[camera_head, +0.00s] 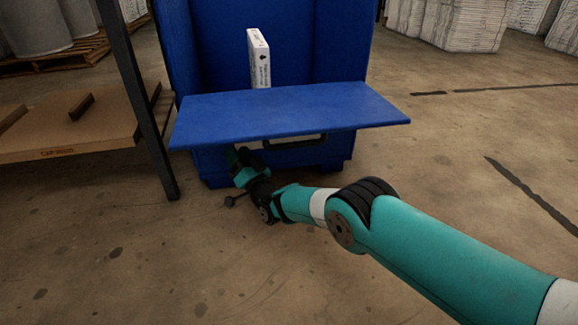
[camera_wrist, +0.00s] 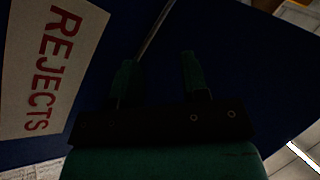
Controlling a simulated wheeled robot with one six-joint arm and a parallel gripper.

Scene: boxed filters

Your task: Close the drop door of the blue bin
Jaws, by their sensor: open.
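The blue bin (camera_head: 200,45) stands ahead in the head view. Its drop door (camera_head: 290,112) is a flat blue panel that juts out toward me, roughly level. My gripper (camera_head: 238,155) is low in front of the bin, under the door's left part, and the door partly hides it. In the wrist view my gripper (camera_wrist: 155,75) shows two green fingers apart with nothing between them. Dark blue surface lies beyond them, with a white label reading REJECTS (camera_wrist: 45,65) at the left. I cannot tell whether the fingers touch the bin or the door.
A white box (camera_head: 259,58) stands upright inside the bin, behind the door. A rack with a dark post (camera_head: 140,100) and a wooden shelf (camera_head: 70,140) is close on the left. Pallets and stacked goods stand farther back. The floor to the right is clear.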

